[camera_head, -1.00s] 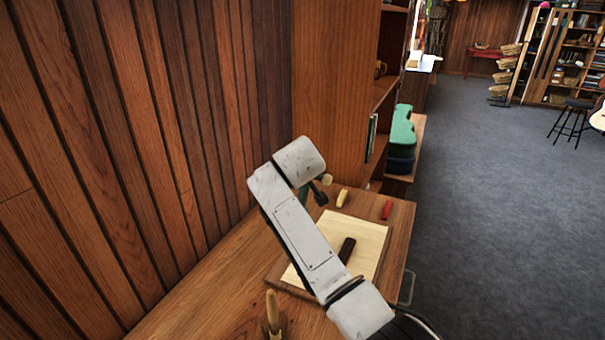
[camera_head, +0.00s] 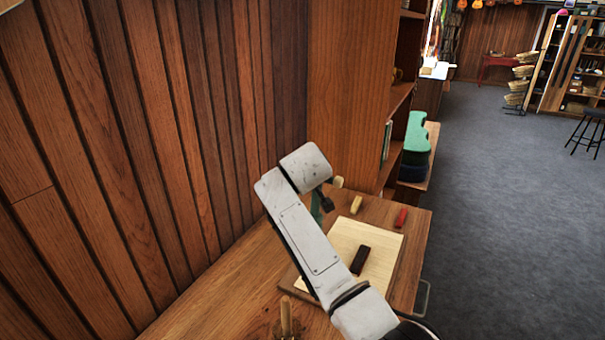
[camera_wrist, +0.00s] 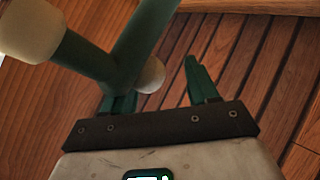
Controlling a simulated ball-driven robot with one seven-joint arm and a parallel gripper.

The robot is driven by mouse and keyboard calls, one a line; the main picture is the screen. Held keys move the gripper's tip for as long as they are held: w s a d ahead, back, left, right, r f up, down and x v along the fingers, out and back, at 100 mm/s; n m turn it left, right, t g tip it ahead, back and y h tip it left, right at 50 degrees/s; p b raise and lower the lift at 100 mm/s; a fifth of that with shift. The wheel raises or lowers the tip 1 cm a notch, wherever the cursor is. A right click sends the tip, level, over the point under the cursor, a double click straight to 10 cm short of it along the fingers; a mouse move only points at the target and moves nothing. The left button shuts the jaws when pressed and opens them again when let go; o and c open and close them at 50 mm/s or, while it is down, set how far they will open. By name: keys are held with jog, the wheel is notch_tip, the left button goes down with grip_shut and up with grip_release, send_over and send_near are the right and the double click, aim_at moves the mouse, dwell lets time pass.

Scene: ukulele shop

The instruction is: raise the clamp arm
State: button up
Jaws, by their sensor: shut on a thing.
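The clamp arm (camera_wrist: 145,45) is a green bar in the wrist view, with a cream knob (camera_wrist: 30,28) on a green stem at the upper left and a smaller cream ball (camera_wrist: 150,76) near my fingers. My gripper (camera_wrist: 157,82) has its green fingers either side of that ball end and is shut on the clamp arm; the exact contact is partly hidden. In the head view, a bit of the green clamp arm (camera_head: 317,208) and its cream knob (camera_head: 338,181) show behind my white arm link, which hides my gripper.
The wooden bench (camera_head: 225,300) stands along a plank wall (camera_head: 150,150). It bears a pale board (camera_head: 345,240) with a dark block (camera_head: 360,260), a yellow piece (camera_head: 356,204), a red piece (camera_head: 400,217) and an upright wooden peg (camera_head: 286,315). Open grey floor (camera_head: 500,200) lies right.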

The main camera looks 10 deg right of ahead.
jog(key=shift+o, duration=0.5)
jog(key=shift+s+d+f, duration=0.1)
jog(key=shift+d+f, duration=0.1)
jog(key=shift+f, duration=0.45)
jog(key=shift+s+r, duration=0.35)
jog(key=b+v, duration=0.1)
jog(key=v, duration=0.9)
jog(key=shift+r, duration=0.35)
jog(key=shift+w+f, duration=0.1)
